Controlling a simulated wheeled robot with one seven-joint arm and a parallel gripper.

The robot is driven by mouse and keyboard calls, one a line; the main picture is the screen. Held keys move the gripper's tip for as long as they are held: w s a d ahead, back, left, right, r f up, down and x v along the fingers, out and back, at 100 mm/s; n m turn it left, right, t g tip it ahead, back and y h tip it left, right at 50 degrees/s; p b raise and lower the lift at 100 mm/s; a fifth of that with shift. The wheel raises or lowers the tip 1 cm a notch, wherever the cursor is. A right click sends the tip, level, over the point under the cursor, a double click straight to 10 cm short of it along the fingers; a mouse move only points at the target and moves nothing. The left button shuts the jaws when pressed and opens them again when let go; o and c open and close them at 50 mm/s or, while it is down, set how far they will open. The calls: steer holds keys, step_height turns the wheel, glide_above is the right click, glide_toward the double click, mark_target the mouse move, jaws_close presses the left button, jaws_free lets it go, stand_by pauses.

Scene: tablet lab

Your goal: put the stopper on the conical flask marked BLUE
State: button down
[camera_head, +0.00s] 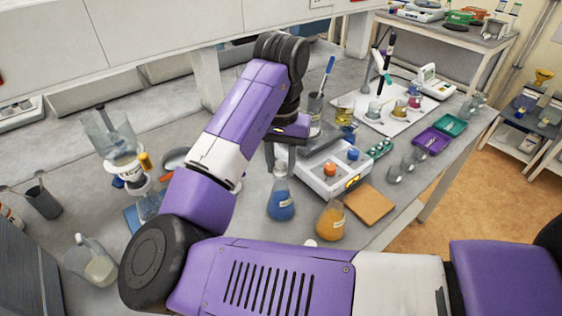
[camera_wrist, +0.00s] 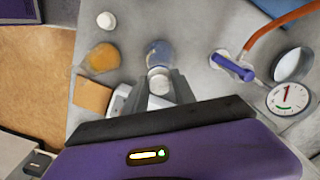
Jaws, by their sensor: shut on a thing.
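The conical flask with blue liquid (camera_head: 281,205) stands upright on the bench with a pale label too small to read. It also shows in the wrist view (camera_wrist: 158,52). My gripper (camera_head: 281,157) is right above its neck, pointing down. In the wrist view my gripper (camera_wrist: 160,92) is shut on a small pale stopper (camera_wrist: 158,84), in line with the flask's mouth. I cannot tell whether the stopper touches the flask. Another conical flask with orange liquid (camera_head: 330,222) stands to the right, and shows in the wrist view (camera_wrist: 102,58).
A white round piece (camera_wrist: 106,20) lies on the bench near the orange flask. A white device with orange and blue knobs (camera_head: 333,174) and a tan board (camera_head: 369,204) stand to the right. A glass jug (camera_head: 92,262) and dark beaker (camera_head: 43,202) are left.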

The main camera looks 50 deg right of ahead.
stand_by(0.4)
steer(key=shift+c, duration=1.1)
jaws_free()
steer(key=shift+r+p, duration=3.55)
steer(key=shift+p, duration=0.4)
jaws_close()
